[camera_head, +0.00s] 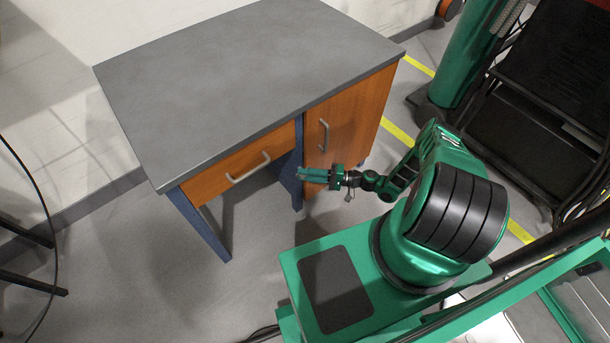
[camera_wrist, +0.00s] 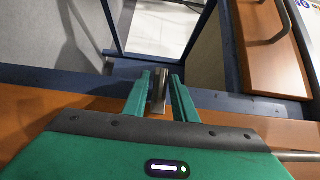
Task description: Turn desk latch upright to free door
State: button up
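The desk (camera_head: 240,70) has a grey top, a wooden drawer (camera_head: 228,172) on the left and a wooden door (camera_head: 355,115) on the right, which looks closed. A small metallic piece, apparently the latch (camera_wrist: 158,92), shows between my green fingertips in the wrist view. It stands at the blue frame edge, roughly along the fingers. My gripper (camera_head: 312,175) is at the lower front of the door, beside the blue leg; it also shows in the wrist view (camera_wrist: 160,88). The fingers are apart with the latch between them; whether they touch it is unclear. In the head view my gripper hides the latch.
The door has a metal handle (camera_head: 323,135) above my gripper, and the drawer has another (camera_head: 247,167). A blue leg (camera_head: 205,225) stands at the left front. The floor (camera_head: 255,255) in front of the drawer is clear.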

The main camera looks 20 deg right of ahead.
jog(key=shift+w+a, duration=0.1)
jog(key=shift+a, duration=0.1)
grip_shut()
